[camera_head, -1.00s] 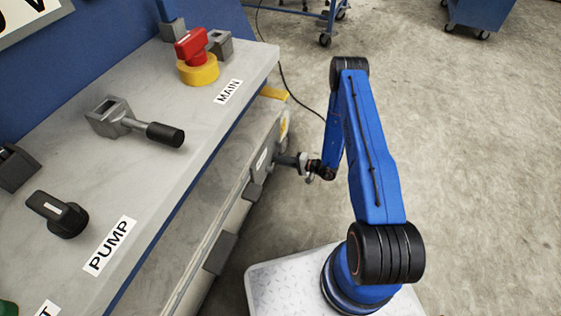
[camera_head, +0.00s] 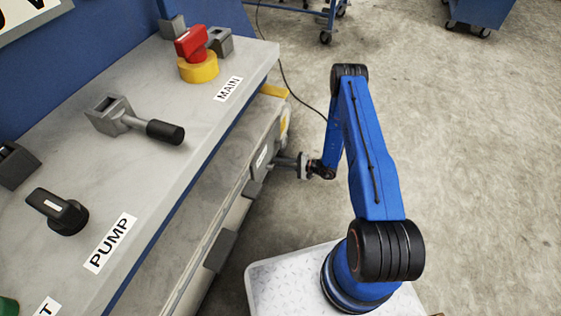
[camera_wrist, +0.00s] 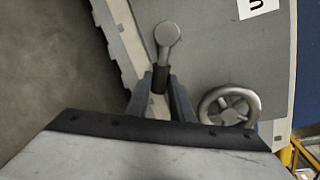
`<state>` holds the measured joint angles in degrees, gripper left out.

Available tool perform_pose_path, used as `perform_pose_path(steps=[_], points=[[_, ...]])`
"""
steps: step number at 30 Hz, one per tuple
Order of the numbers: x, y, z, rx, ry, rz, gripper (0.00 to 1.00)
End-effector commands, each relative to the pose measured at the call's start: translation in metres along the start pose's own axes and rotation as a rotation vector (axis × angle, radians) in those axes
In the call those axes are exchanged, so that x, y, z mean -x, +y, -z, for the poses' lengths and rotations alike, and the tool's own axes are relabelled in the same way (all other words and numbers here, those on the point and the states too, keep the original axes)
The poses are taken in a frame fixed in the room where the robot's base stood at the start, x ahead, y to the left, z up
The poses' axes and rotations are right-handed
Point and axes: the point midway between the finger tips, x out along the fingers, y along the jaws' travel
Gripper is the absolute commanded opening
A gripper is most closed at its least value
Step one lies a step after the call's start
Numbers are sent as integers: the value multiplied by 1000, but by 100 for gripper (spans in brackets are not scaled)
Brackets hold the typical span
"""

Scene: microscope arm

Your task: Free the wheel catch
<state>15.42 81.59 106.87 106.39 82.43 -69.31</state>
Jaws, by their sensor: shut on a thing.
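In the wrist view, my gripper (camera_wrist: 164,86) has its two fingers on either side of the dark grip of a small lever (camera_wrist: 167,35), and it is shut on it. The lever has a grey arm with a rounded end pointing up the picture. I take it to be the catch. A grey spoked handwheel (camera_wrist: 229,106) sits to its right on the same grey panel. In the head view, my gripper (camera_head: 285,162) is at the front face of the machine, low under the console edge. The lever and the wheel cannot be made out there.
The console above carries a MAIN red switch (camera_head: 191,43) on a yellow base, a grey lever with a black grip (camera_head: 165,132) and a black PUMP knob (camera_head: 57,212). A cable (camera_head: 285,72) runs along the floor. Open concrete floor lies to the right.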

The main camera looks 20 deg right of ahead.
Motion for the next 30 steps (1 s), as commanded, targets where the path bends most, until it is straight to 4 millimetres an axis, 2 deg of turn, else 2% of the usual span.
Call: perform_pose_path(steps=[6,15,30], points=[[-2,13,0,-170,-33,0,0],[-4,24,-2,-326,-63,-1,0],[-4,27,-3,-387,-75,-1,0]])
